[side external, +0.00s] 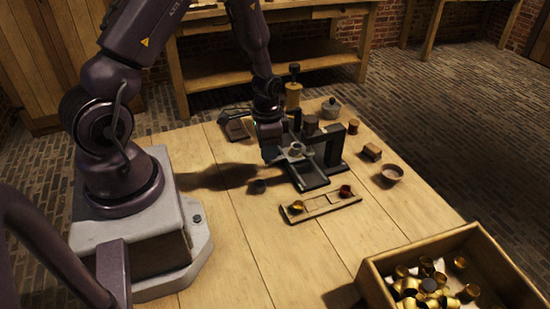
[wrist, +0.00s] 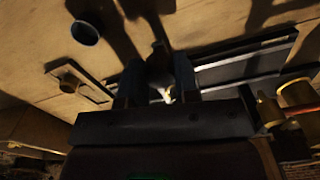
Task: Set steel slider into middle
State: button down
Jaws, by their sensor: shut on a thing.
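My gripper (wrist: 157,92) is low over the table, its two dark fingers shut on a small piece with a bright metallic glint (wrist: 164,95), which looks like the steel slider; most of it is in shadow. In the side external view a pale steel ringed piece (side external: 296,149) shows by the fingers, above a dark fixture (side external: 333,147); I cannot tell whether it touches the fixture. A narrow wooden tray (side external: 318,210) lies in front, with a brass piece (side external: 296,207) at its left end and a reddish piece (side external: 345,191) at its right. Its middle stretch looks empty.
A dark cup (side external: 258,186) stands left of the fixture; it also shows in the wrist view (wrist: 85,32). Bottles and jars crowd behind. A crate (side external: 480,235) of brass pieces fills the front right.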

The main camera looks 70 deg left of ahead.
jog(key=shift+a, duration=1.05)
jog(key=c, duration=0.8)
grip_release()
jog(key=shift+c, duration=0.2)
notch_tip(320, 180, up, 13)
